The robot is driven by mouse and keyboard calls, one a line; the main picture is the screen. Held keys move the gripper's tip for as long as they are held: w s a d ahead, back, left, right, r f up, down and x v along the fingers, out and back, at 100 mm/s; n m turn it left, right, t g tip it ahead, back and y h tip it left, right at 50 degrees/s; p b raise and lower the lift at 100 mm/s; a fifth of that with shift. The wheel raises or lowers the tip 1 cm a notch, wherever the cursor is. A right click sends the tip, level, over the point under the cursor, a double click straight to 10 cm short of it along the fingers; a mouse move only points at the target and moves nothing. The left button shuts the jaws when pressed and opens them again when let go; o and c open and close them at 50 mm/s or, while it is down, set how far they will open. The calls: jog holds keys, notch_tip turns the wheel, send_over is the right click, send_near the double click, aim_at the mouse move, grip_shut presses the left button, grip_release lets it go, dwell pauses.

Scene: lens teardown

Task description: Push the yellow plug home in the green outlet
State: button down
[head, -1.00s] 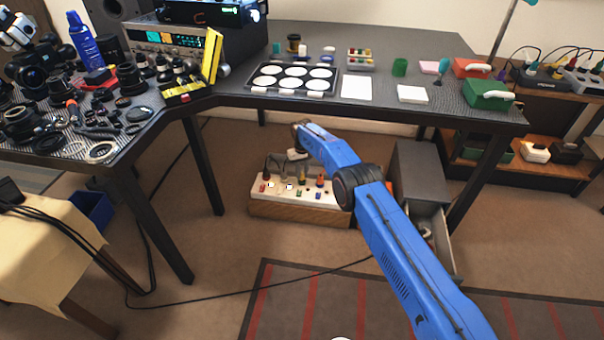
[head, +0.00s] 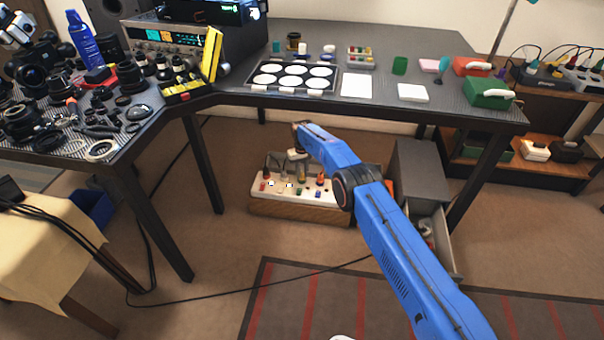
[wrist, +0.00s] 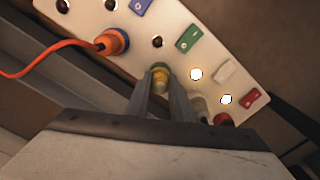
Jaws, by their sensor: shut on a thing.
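A white outlet board (wrist: 95,42) with coloured outlets and switches fills the top of the wrist view. My gripper (wrist: 163,88) is shut on the yellow plug (wrist: 160,80), whose body shows between the fingertips. A green ring, which looks like the green outlet (wrist: 160,66), shows at the plug's far end. The plug is at the outlet; I cannot tell how deep it sits. In the head view my gripper (head: 298,153) is over the board, and its fingers are hard to make out.
An orange plug (wrist: 112,41) with an orange cord sits in a blue-rimmed outlet to the left. A red outlet or plug (wrist: 224,119) is close to my right finger. A grey drawer cabinet (head: 420,170) stands right of the board.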

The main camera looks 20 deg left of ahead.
jog(key=c, duration=1.5)
grip_release()
jog(key=shift+r, duration=3.7)
